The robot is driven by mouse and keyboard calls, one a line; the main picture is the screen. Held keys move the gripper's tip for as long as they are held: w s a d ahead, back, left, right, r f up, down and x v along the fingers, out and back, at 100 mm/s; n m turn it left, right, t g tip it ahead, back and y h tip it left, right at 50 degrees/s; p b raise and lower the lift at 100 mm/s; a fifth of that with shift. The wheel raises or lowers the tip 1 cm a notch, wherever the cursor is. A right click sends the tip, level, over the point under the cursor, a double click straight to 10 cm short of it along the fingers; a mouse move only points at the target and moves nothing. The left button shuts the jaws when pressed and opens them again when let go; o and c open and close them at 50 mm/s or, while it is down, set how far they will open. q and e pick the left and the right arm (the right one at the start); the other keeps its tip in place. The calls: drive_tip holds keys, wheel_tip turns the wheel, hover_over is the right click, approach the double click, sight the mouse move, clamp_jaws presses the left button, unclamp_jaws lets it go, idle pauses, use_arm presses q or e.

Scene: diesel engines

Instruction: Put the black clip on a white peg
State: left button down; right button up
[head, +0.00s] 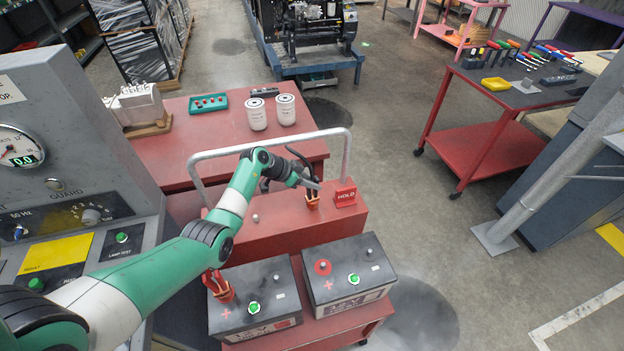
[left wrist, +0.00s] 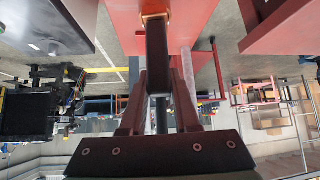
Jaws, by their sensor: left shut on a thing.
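The black clip (head: 312,200), with copper-orange jaws pointing down, is over the top of the red cart's raised box near the HOLD sign. My left gripper (head: 313,184) is shut on it. In the left wrist view the black clip (left wrist: 156,50) stands between the fingers of my left gripper (left wrist: 160,82), its copper end (left wrist: 155,16) close to a red surface. A small pale peg (head: 255,217) stands bare on the box top, left of the clip. Whether a peg is under or inside the clip's jaws, I cannot tell. My right gripper is not in view.
A HOLD sign (head: 346,194) stands right of the clip, and a grey handle rail (head: 270,143) arches behind it. Two batteries (head: 348,273) sit in front, with a red clip (head: 218,286) on the left one. A control panel (head: 60,200) stands at left.

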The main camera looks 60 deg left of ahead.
use_arm(q)
drive_tip(key=shift+f, duration=0.45)
drive_tip(key=c, duration=0.6)
unclamp_jaws()
drive_tip(key=shift+o, duration=0.2)
drive_tip(key=shift+s+r, duration=0.2)
drive_tip(key=shift+r, duration=0.05)
drive_tip(key=p+v, duration=0.6)
drive_tip(key=v, duration=0.5)
drive_tip(key=shift+a, duration=0.1)
